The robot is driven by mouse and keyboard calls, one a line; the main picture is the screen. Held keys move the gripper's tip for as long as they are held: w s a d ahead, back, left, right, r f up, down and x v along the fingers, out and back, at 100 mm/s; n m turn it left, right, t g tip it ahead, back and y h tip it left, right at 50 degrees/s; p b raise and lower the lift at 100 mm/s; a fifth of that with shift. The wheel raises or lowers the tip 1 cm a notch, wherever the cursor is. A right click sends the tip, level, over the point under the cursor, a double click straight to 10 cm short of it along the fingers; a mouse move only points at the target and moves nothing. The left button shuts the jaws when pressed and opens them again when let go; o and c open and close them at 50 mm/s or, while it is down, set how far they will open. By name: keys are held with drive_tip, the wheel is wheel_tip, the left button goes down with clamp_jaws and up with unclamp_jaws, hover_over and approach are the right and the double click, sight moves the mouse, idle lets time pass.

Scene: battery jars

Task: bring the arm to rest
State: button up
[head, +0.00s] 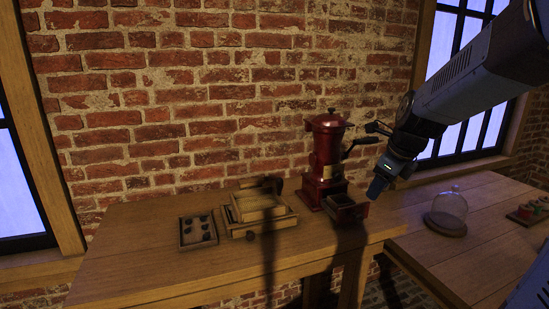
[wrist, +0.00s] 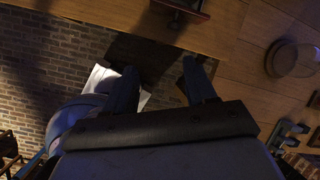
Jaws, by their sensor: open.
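My gripper (head: 380,183) hangs from my raised arm at the right of the head view, in front of the red grinder's open drawer. In the wrist view my gripper (wrist: 160,85) shows two fingers spread well apart with nothing between them. It points down past the front edge of the wooden table (head: 130,240). Its fingers seem clear of the table.
A red grinder (head: 326,155) with a crank and open drawer (head: 345,208) stands near the wall. Left of it are a wooden tray (head: 262,206) and a small box with dark pieces (head: 198,230). A glass dome (head: 447,210) stands on the right table (head: 430,255).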

drive_tip(key=s+a+r+n, duration=0.2)
drive_tip(key=s+n, duration=0.7)
drive_tip(key=n, duration=0.4)
drive_tip(key=s+a+r+n+t+h, duration=0.1)
drive_tip(key=s+a+r+n, duration=0.1)
drive_tip(key=s+n, duration=0.7)
drive_tip(key=n, duration=0.5)
drive_tip(key=shift+a+r, duration=0.15)
drive_tip(key=shift+a, duration=0.05)
